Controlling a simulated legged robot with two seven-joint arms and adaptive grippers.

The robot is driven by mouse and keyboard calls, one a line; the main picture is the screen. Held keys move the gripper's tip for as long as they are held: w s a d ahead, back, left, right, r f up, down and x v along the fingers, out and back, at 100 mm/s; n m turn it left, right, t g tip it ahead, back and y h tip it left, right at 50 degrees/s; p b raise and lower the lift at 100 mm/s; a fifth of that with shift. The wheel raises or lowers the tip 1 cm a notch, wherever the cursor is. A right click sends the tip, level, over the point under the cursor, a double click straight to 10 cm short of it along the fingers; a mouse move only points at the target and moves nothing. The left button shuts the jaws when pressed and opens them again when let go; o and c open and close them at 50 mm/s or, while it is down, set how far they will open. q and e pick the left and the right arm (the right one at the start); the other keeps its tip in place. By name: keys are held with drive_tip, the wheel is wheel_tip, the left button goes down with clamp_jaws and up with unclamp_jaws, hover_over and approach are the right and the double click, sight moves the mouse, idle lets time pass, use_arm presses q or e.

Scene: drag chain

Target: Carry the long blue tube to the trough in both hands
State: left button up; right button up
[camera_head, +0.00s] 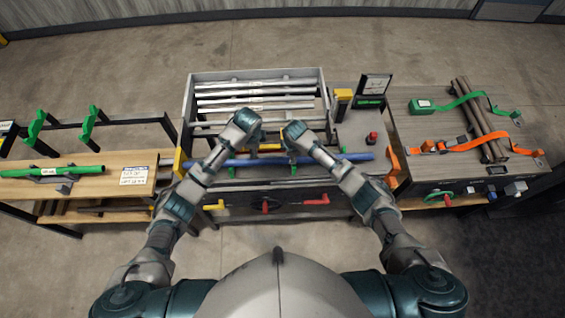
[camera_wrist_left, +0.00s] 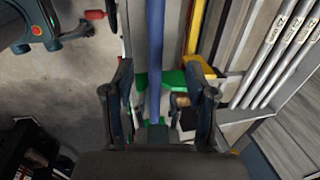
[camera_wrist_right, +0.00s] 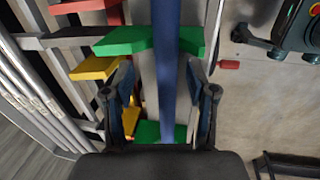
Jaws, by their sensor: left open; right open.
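The long blue tube (camera_head: 335,159) lies crosswise along the front of the middle bench in the head view. It runs up through the left wrist view (camera_wrist_left: 155,50) and the right wrist view (camera_wrist_right: 166,50). My left gripper (camera_wrist_left: 160,80) is open, with the tube between its spread fingers. My right gripper (camera_wrist_right: 165,82) is open, with the tube between its fingers too. I cannot tell whether either touches the tube. Green supports (camera_wrist_right: 125,41) show beside and under the tube. I cannot tell which part is the trough.
A grey rack (camera_head: 187,105) with several pale rods stands behind the tube. A left bench (camera_head: 105,185) carries a green tube (camera_head: 52,171). A right bench (camera_head: 405,100) holds brown pipes (camera_head: 480,120) with green and orange straps. A red button (camera_head: 372,137) sits beside the rack.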

drive_tip(key=shift+d+r, duration=0.1)
drive_tip(key=shift+r, duration=0.15)
use_arm(q)
wheel_tip(320, 180, up, 2)
drive_tip(key=shift+s+r, duration=0.1)
drive_tip(key=shift+s, duration=0.05)
use_arm(e)
wheel_tip(320, 180, up, 11)
drive_tip(key=s+a, duration=0.1)
drive_tip(key=s, duration=0.1)
use_arm(q)
drive_tip(key=shift+d, duration=0.15)
use_arm(e)
drive_tip(key=shift+s+d, duration=0.1)
use_arm(q)
drive_tip(key=shift+d, duration=0.45)
use_arm(e)
drive_tip(key=shift+d, duration=0.4)
